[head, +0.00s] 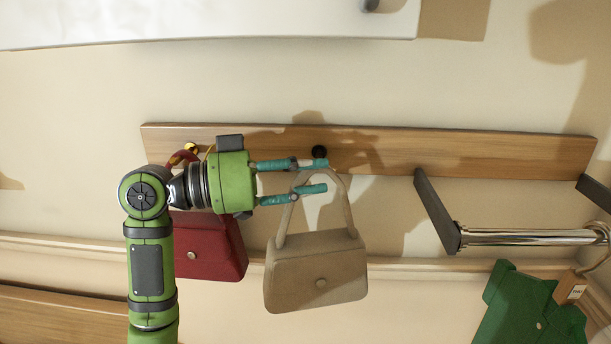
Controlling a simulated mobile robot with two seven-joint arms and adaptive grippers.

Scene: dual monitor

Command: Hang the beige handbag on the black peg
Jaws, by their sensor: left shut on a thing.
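The beige handbag (316,272) hangs slightly tilted from my left gripper (318,176) in the head view. The gripper's teal fingers are shut on the left upper part of its arched handle, and the bag's body hangs below. The black peg (319,152) sticks out of the wooden rail (480,152), right by the upper fingertip and just above the top of the handle. I cannot tell how far the handle is in front of the peg. My right gripper is not in view.
A red handbag (211,247) hangs at the left, partly behind my left arm, below a yellow peg (191,148). At the right are a dark bracket with a chrome bar (530,237) and a green garment (530,310) with a tag. A white panel (200,20) is above.

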